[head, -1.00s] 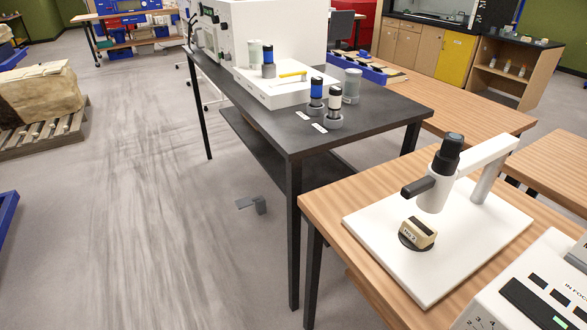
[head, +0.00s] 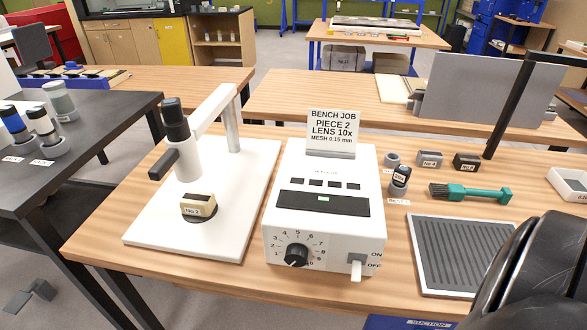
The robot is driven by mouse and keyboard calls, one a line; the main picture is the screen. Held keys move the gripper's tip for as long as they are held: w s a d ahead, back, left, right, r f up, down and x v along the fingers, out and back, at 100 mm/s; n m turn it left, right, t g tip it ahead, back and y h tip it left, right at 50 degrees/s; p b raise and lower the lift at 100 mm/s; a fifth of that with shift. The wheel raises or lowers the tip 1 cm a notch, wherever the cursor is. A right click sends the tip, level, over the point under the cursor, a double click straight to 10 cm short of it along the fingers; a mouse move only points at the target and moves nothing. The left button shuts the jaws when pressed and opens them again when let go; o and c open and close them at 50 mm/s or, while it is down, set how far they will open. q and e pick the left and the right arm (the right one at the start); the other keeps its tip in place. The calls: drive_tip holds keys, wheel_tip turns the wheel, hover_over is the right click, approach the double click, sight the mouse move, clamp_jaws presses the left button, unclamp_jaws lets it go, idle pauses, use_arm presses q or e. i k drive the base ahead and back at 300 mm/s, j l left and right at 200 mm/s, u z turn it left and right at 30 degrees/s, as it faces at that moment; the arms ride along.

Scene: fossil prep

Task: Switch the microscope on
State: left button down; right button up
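The microscope (head: 185,150) stands on a white base plate (head: 240,215) on the wooden bench, with a dark eyepiece and a side arm. A small block marked No 2 (head: 198,206) sits on its dark round stage. Right of it is the white control box (head: 325,232) with a numbered dial (head: 296,255), a dark panel with a small green light, and dark windows above. Its ON/OFF switch (head: 356,268) is at the front right, and the white lever points down, on the OFF side. Neither gripper's fingers show. A black rounded part of mine fills the lower right.
A sign (head: 333,130) reading Bench job, piece 2, lens 10x stands behind the box. To the right are lens pieces (head: 400,178), a green-handled tool (head: 470,193) and a ridged grey tray (head: 458,255). A dark table (head: 60,190) stands left.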

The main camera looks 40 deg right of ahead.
sight(356, 278)
drive_tip(key=z, duration=1.05)
drive_tip(key=l+z, duration=0.1)
drive_tip(key=z, duration=0.15)
drive_tip(key=k+l+z, duration=0.1)
drive_tip(key=z, duration=0.15)
